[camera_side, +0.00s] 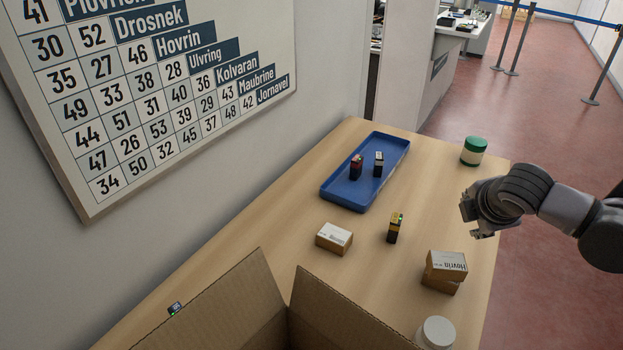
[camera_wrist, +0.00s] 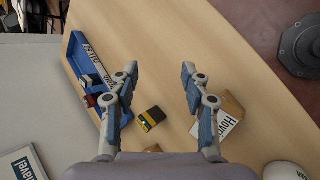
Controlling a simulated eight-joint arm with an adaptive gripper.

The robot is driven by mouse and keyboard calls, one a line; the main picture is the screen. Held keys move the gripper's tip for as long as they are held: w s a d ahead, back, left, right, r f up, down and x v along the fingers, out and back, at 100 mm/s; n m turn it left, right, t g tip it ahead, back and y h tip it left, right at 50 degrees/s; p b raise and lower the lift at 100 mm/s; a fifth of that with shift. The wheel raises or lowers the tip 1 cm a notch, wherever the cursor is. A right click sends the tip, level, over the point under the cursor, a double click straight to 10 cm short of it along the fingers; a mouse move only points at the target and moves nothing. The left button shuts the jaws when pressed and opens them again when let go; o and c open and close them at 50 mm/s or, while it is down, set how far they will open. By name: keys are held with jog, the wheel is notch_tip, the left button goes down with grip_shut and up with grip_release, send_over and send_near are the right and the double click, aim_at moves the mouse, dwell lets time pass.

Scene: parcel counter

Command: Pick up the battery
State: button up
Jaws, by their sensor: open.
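A black and yellow block-shaped battery (camera_side: 394,230) stands upright on the bare table, just in front of the blue tray. It also shows in the wrist view (camera_wrist: 152,118), below and between my fingers. Two similar small blocks are in the tray: one black and red (camera_side: 356,168), one black with a pale top (camera_side: 378,165). My gripper (camera_side: 472,220) is open and empty, above the table's right side, to the right of the battery and apart from it. In the wrist view its fingers (camera_wrist: 159,72) are spread wide with nothing between the tips.
The blue tray (camera_side: 335,195) lies at the back. A small white-topped box (camera_side: 334,238) and stacked boxes (camera_side: 445,265) flank the battery. A small dark object (camera_side: 174,309) is by the wall.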

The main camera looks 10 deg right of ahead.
aim_at(395, 224)
jog(key=w+a+f+n+t+h, duration=0.1)
jog(key=a+n, duration=0.3)
jog(key=w+a+f+n+t+h, duration=0.1)
jog(key=a+n, duration=0.2)
jog(key=a, duration=0.2)
jog(key=w+a+f+n+t+h, duration=0.1)
jog(key=a+n+t, duration=0.1)
jog(key=a+n, duration=0.2)
jog(key=shift+w+a+n, duration=0.15)
jog(key=shift+a+n, duration=0.15)
jog(key=shift+a, duration=0.15)
jog(key=shift+a+f+n, duration=0.2)
jog(key=shift+a+n, duration=0.2)
jog(key=shift+a, duration=0.05)
jog(key=shift+x, duration=3.65)
jog(key=shift+s+d+f+h, duration=0.1)
jog(key=shift+s+f+h, duration=0.1)
jog(key=shift+h, duration=0.1)
grip_shut()
